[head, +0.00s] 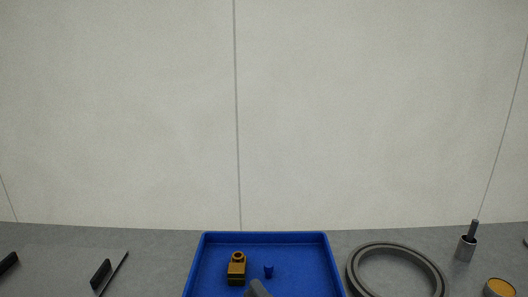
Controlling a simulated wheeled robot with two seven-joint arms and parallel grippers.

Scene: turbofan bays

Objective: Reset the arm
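My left gripper is not in view.
A grey panel with black blocks (101,273) lies left.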

